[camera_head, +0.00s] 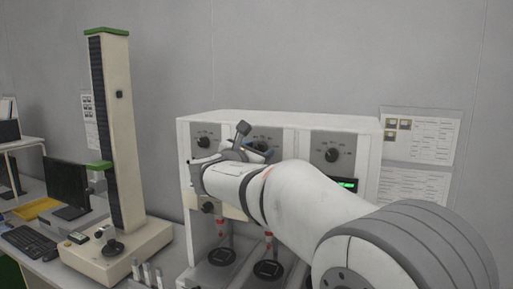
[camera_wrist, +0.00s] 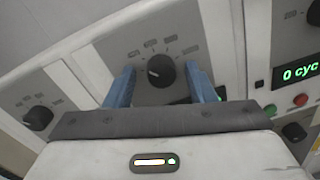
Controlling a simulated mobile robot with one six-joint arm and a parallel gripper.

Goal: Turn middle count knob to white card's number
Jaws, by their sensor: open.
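The middle knob (camera_wrist: 160,70) is round and black with a pale pointer mark, on a grey dial plate with small printed marks around it. In the head view the middle knob (camera_head: 262,146) is partly hidden by my arm. My gripper (camera_wrist: 163,76) is open, with one blue finger on the left and one on the right of the knob. Both fingers look apart from it, though depth is hard to judge. The printed numbers are too small to read. I cannot make out a white card with a number.
A left knob (camera_head: 203,142) and a right knob (camera_head: 332,155) flank the middle one on the white machine (camera_head: 285,121). A green display (camera_wrist: 300,72) reads "0 cyc", with red and green buttons below. A tall tester (camera_head: 118,130) stands left. Sheets (camera_head: 425,137) hang on the wall.

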